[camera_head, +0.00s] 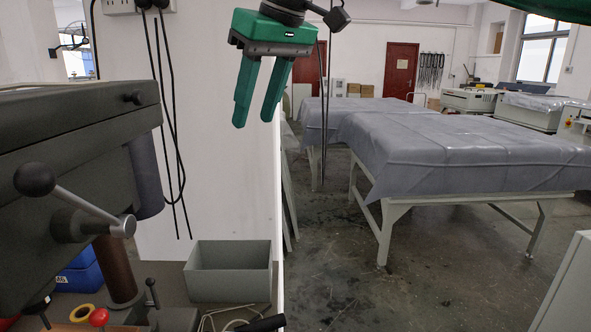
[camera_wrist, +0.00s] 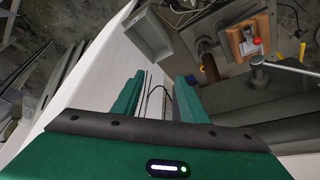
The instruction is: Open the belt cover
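The dark grey drill press head (camera_head: 70,175) fills the left of the head view. Its upper housing, which looks like the belt cover (camera_head: 60,108), has a small black knob (camera_head: 133,97) on its side and appears closed. My green gripper (camera_head: 254,122) hangs up and to the right of the housing, apart from it, with its fingers pointing down. The fingers are spread with nothing between them. In the wrist view my gripper (camera_wrist: 157,90) also shows a clear gap. There the dark drill press body (camera_wrist: 265,105) lies to the right of the fingers.
A lever with a black ball (camera_head: 34,180) sticks out from the press. A grey open bin (camera_head: 228,272) and a red knob (camera_head: 99,317) are on the bench below. Black cables (camera_head: 168,120) hang along the white wall behind. Covered tables (camera_head: 460,145) stand at right beyond open floor.

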